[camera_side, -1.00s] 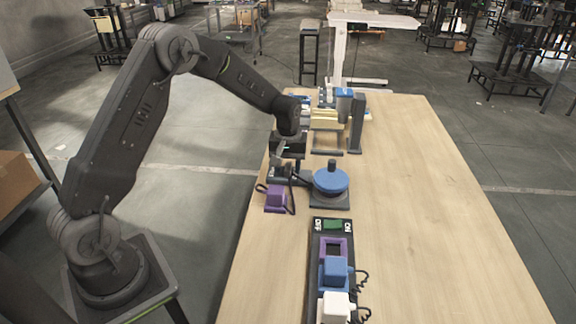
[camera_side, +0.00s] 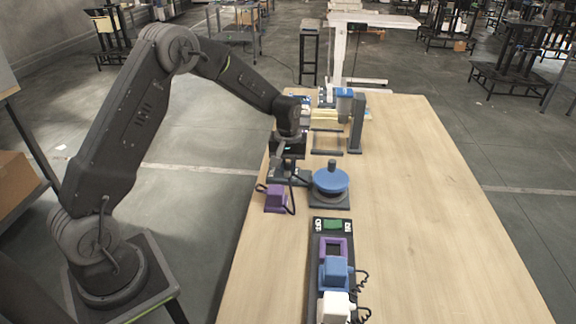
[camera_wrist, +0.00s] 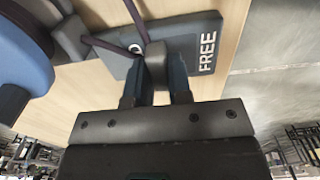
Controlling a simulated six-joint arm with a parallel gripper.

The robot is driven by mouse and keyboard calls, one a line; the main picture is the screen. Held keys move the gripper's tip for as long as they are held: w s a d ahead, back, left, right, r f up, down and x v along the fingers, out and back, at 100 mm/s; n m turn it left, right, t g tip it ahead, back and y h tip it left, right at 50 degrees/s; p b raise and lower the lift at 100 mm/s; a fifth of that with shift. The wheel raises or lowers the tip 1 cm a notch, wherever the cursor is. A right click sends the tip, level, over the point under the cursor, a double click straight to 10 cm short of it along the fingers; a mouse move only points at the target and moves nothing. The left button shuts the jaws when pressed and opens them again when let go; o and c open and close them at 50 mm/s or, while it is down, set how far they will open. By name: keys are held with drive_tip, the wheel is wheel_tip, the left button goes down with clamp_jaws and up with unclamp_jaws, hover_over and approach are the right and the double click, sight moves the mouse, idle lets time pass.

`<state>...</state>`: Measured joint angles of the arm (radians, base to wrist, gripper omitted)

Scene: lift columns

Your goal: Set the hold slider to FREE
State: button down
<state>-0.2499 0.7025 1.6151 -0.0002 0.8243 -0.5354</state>
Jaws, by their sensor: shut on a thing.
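The hold slider's blue-grey plate (camera_wrist: 205,28) shows in the wrist view, with the white word FREE at its right end. One letter of another label shows left of my fingers; the rest is hidden. The slider's grey knob (camera_wrist: 156,52) stands between my two fingertips, between that letter and FREE. My gripper (camera_wrist: 160,78) is shut on the knob. In the side view, my gripper (camera_side: 287,163) reaches down over the plate left of the blue round knob; the slider knob cannot be made out there.
A blue round knob (camera_side: 331,181) on a grey base stands right of the slider. A purple plug (camera_side: 275,198) with a dark cable lies nearer the camera. An OFF/ON panel (camera_side: 332,225) with purple, blue and white parts is in front. A lift column (camera_side: 357,125) stands behind. The table's right is clear.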

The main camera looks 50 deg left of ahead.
sight(277, 172)
drive_tip(key=shift+s+a, duration=1.05)
drive_tip(key=shift+a, duration=0.1)
drive_tip(key=c, duration=1)
unclamp_jaws()
drive_tip(key=shift+c, duration=0.2)
wheel_tip(277, 172, up, 14)
drive_tip(key=s+d+r+m+t, duration=0.2)
drive_tip(key=s+d+r, duration=0.3)
drive_tip(key=s+r, duration=0.1)
drive_tip(key=s+d+m+t, duration=0.1)
drive_tip(key=s+d+m, duration=0.2)
drive_tip(key=s, duration=0.6)
drive_tip(key=s+d+r+m+t, duration=0.1)
drive_tip(key=s+d+m, duration=0.3)
drive_tip(key=s, duration=0.6)
drive_tip(key=shift+s+d+r+t, duration=0.25)
drive_tip(key=shift+d+t, duration=0.55)
drive_tip(key=shift+d, duration=0.4)
